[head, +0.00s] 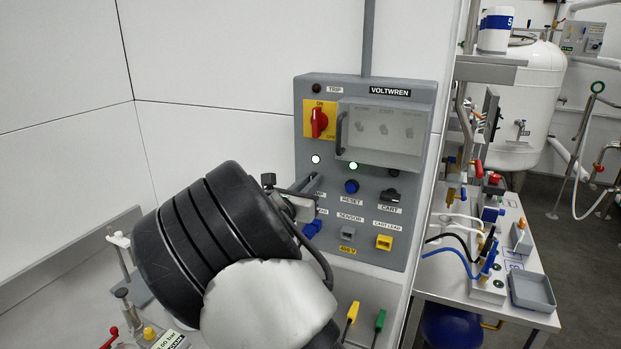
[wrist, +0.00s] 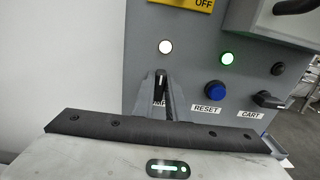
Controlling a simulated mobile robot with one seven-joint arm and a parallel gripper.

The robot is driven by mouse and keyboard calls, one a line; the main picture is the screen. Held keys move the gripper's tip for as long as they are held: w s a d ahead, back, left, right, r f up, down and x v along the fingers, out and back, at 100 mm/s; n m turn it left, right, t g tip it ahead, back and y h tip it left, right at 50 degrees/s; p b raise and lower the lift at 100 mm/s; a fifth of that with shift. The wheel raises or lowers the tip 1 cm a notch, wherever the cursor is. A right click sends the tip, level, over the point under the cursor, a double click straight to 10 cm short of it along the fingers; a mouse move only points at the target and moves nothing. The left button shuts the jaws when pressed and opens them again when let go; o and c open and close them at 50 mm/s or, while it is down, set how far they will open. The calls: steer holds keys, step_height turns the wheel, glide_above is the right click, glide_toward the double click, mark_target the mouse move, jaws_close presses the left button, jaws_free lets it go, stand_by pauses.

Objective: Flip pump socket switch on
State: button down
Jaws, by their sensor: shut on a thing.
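The grey VOLTWREN control panel (head: 310,92) is on the white wall. In the wrist view the pump switch is a small black rotary knob (wrist: 161,84) with a white line, pointing roughly upright. My gripper (wrist: 161,98) has its two grey fingers closed around this knob; the label below is partly covered, with only its last letters showing. In the head view my gripper (head: 305,192) reaches the lower left of the panel, and my arm hides the knob. A lit white lamp (wrist: 166,46) is above the knob.
Right of the knob are a blue RESET button (head: 351,187), a lit green lamp (head: 352,166) and a black CART switch (head: 390,196). Above are a red rotary switch (head: 318,122) on yellow and a clear cover with a handle (head: 382,133). Blue and yellow connectors are below.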

steer(key=c, duration=1.8)
jaws_free()
steer(key=shift+o, duration=0.2)
steer(key=b+v, duration=0.1)
steer(key=v, duration=1.6)
steer(key=shift+s+b, duration=0.2)
steer(key=shift+b, duration=0.15)
